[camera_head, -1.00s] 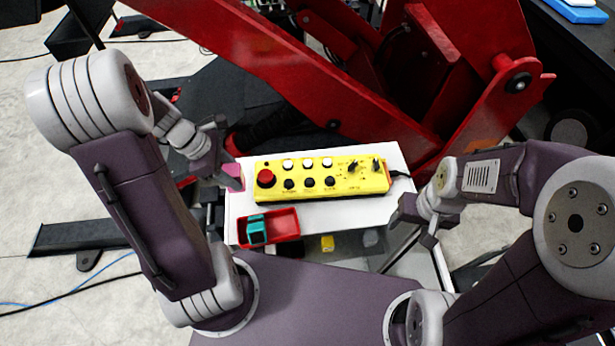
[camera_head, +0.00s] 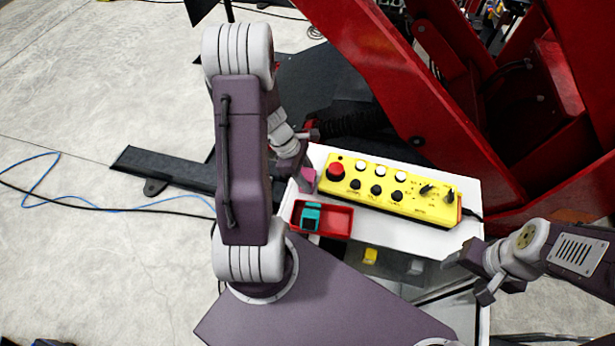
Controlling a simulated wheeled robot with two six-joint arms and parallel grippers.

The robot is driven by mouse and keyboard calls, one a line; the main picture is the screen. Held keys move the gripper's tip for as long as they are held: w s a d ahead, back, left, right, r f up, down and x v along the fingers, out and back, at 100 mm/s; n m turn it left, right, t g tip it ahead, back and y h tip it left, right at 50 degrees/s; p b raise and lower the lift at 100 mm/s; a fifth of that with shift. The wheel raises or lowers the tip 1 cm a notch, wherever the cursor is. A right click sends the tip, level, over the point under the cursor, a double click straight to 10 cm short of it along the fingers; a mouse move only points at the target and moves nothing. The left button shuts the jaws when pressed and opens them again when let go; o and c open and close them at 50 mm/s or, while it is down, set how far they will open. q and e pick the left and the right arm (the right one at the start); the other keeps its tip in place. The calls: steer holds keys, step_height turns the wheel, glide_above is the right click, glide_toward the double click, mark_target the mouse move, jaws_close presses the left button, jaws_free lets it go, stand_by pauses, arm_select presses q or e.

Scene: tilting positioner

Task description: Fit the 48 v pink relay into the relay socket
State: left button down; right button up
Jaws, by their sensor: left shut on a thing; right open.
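The pink relay (camera_head: 309,176) is small and held in my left gripper (camera_head: 304,183), which is shut on it. It is just off the left end of the yellow control box, close to the white surface; I cannot tell if it touches. Part of the relay is hidden by the gripper. My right gripper (camera_head: 480,287) is open and empty at the lower right, in front of the white surface. I cannot make out the relay socket in this view.
A yellow control box (camera_head: 420,207) with a red button and several knobs lies on the white surface (camera_head: 462,238). A red tray (camera_head: 340,222) holds a teal block (camera_head: 311,217). Red machine arms rise behind.

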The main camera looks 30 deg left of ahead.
arm_select(q)
steer(key=shift+f, duration=0.2)
steer(key=c, duration=0.8)
jaws_free()
steer(key=shift+s+r, duration=0.15)
steer(key=shift+s, duration=0.05)
steer(key=shift+w, duration=0.1)
